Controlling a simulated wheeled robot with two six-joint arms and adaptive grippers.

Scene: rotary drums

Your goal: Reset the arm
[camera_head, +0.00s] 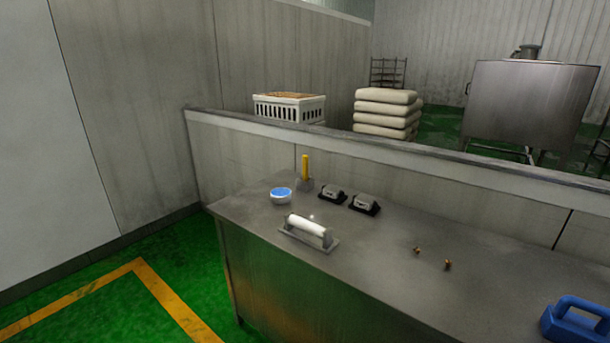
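Neither of my grippers and no part of my arms shows in the head view. A steel counter (390,280) runs from the middle to the lower right. On it lies a white roller (306,226) in a grey metal frame. A small white bowl with blue contents (281,195) stands behind the roller. A yellow upright stick (305,168) stands in a grey holder beside the bowl. Two grey rounded pieces on black bases (333,192) (364,203) sit to the right of it.
Two small brass-coloured pieces (417,250) (447,264) and a blue handled object (577,320) are on the counter. A low wall (420,158) borders its back. Beyond stand a white crate (289,107), stacked sacks (386,112) and a steel tank (528,100). Green floor (100,290) is clear at left.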

